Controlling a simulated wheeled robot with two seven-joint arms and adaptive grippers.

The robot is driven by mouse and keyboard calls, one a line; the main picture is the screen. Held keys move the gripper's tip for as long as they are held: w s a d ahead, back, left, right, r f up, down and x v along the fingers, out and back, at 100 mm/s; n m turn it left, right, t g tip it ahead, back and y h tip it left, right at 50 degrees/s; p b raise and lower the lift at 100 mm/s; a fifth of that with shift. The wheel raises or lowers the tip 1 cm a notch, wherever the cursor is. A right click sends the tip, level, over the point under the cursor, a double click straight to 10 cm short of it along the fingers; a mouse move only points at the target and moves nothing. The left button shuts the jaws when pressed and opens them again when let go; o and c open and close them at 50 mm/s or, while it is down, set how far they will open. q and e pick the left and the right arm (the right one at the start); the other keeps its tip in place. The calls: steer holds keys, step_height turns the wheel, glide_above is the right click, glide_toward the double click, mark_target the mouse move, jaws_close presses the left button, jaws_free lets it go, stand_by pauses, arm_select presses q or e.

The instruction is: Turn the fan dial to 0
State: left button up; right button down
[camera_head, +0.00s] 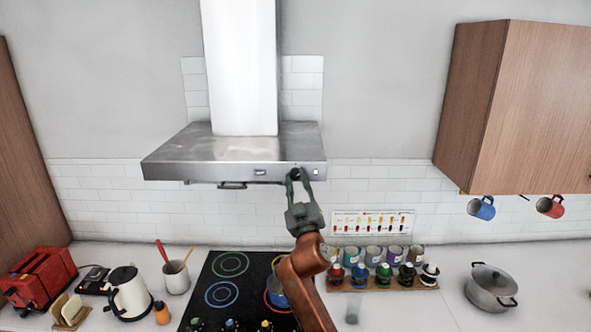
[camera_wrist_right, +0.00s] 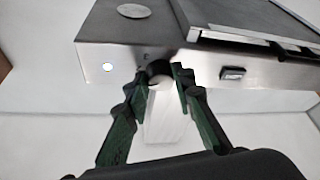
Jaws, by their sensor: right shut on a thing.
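The steel range hood (camera_head: 230,152) hangs on the tiled wall, with its front edge facing me. The fan dial (camera_head: 295,172) is a small dark knob near the right end of that front edge. My right gripper (camera_head: 298,178) reaches up from below with its fingertips at the dial. In the right wrist view my right gripper (camera_wrist_right: 160,82) is shut on the fan dial (camera_wrist_right: 159,70), one finger on each side. The fingers partly hide the dial, and I cannot read its setting. My left gripper is not in view.
A small lit square (camera_head: 316,172) sits right of the dial, and a dark panel (camera_head: 260,172) left of it. Below are a black cooktop (camera_head: 215,265), a rack of bottles (camera_head: 385,275) and a pot (camera_head: 491,288). A wooden cabinet (camera_head: 525,105) hangs at the right.

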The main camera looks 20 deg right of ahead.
steer(key=n+y+p, duration=0.1)
steer(key=n+p, duration=0.1)
steer(key=n+y+p, duration=0.1)
steer(key=n+p, duration=0.1)
steer(key=n+g+y+p, duration=0.1)
steer(key=n+p, duration=0.1)
steer(key=shift+d+r, duration=0.25)
steer(key=shift+r, duration=0.15)
steer(key=shift+n+y+p, duration=0.3)
steer(key=shift+n+p, duration=0.1)
steer(key=shift+n, duration=0.4)
steer(key=n+g+y, duration=0.1)
steer(key=n, duration=0.2)
steer(key=shift+s+p, duration=0.1)
steer(key=shift+p, duration=0.25)
steer(key=n+g, duration=0.2)
steer(key=n, duration=0.3)
steer(key=c, duration=1.6)
jaws_free()
steer(key=shift+r, duration=0.1)
steer(key=shift+s, duration=0.1)
